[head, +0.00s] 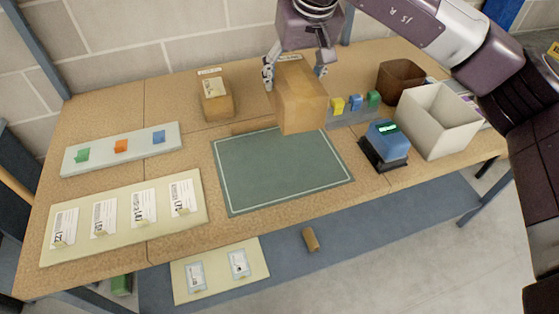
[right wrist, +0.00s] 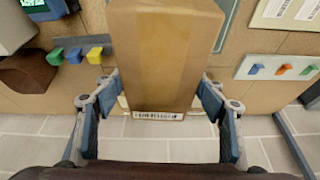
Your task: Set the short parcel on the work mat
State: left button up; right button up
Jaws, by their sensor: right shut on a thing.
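My right gripper (head: 295,72) is shut on a brown cardboard parcel (head: 302,105), its fingers on two opposite sides. The parcel is upright and seems raised, its lower end overlapping the back edge of the green work mat (head: 280,175). In the right wrist view the parcel (right wrist: 162,55) fills the middle between the fingers (right wrist: 165,105), with a barcode label at its near edge. A second labelled parcel (head: 217,105) stands at the back left of the mat and looks smaller. I cannot tell surely which is the short one. My left gripper is not in view.
The mat is bare. Right of it stand a blue device on a black base (head: 386,145), a white bin (head: 435,120) and a brown bin (head: 400,78). A strip with coloured blocks (head: 355,112) lies behind. Left are a pale tray (head: 122,150) and a label board (head: 120,222).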

jog(key=shift+n, duration=0.4)
jog(key=a+r, duration=0.1)
jog(key=w+a+r, duration=0.1)
jog(key=a, duration=0.1)
jog(key=shift+w+a+r, duration=0.2)
jog(key=shift+a+r, duration=0.1)
jog(key=shift+a+f, duration=0.1)
jog(key=shift+f, duration=0.1)
notch_tip(320, 180, down, 19)
jog(key=p, duration=0.4)
jog(key=shift+w+f, duration=0.1)
jog(key=shift+f, duration=0.1)
jog(key=shift+f, duration=0.15)
jog(key=o, duration=1.8)
jog(key=shift+c, duration=0.2)
